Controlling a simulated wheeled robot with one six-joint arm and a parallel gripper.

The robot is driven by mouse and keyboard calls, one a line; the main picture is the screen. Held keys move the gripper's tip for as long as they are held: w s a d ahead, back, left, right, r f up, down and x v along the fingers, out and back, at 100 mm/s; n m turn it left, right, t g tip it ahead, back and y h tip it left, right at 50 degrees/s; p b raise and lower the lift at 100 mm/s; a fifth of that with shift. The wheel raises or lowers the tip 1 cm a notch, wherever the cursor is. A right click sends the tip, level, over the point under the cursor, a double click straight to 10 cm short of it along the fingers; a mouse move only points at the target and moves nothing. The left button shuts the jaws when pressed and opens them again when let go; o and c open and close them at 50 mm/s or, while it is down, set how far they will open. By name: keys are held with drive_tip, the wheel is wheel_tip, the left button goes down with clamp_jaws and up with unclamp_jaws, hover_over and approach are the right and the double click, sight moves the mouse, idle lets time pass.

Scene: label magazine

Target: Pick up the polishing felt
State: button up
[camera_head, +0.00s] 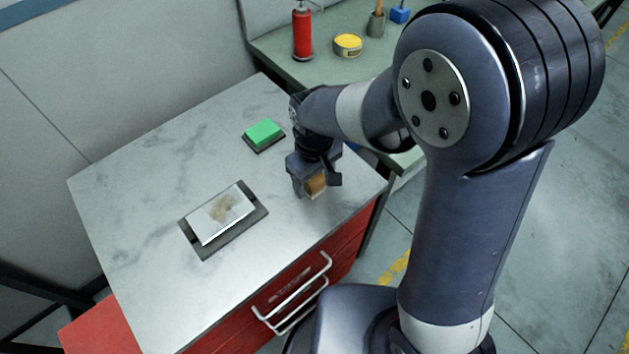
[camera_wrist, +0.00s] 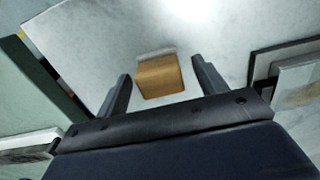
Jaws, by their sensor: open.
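I take the polishing felt to be the small tan-brown block (camera_head: 316,185) with a pale grey strip along one edge, near the table's right front side. It also shows in the wrist view (camera_wrist: 160,78), between the two fingers. My gripper (camera_head: 316,190) is open and pointed down over the block, with a finger on either side. In the wrist view the fingers (camera_wrist: 161,70) show gaps to the block on both sides. In the head view the gripper partly hides the block.
A white plate (camera_head: 207,225) with a brown stain lies on a dark tray (camera_head: 254,222). A green block (camera_head: 264,132) sits on a dark base behind. A green bench (camera_head: 275,45) holds a red bottle (camera_head: 302,32) and a yellow tin (camera_head: 348,43). The marble top (camera_head: 130,180) is otherwise clear.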

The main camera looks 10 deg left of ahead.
sight(315, 178)
drive_tip(key=c, duration=1.1)
drive_tip(key=shift+o, duration=0.2)
drive_tip(key=shift+r, duration=0.1)
wheel_tip(315, 178, up, 10)
drive_tip(key=shift+f+b, duration=0.1)
drive_tip(key=shift+b, duration=0.25)
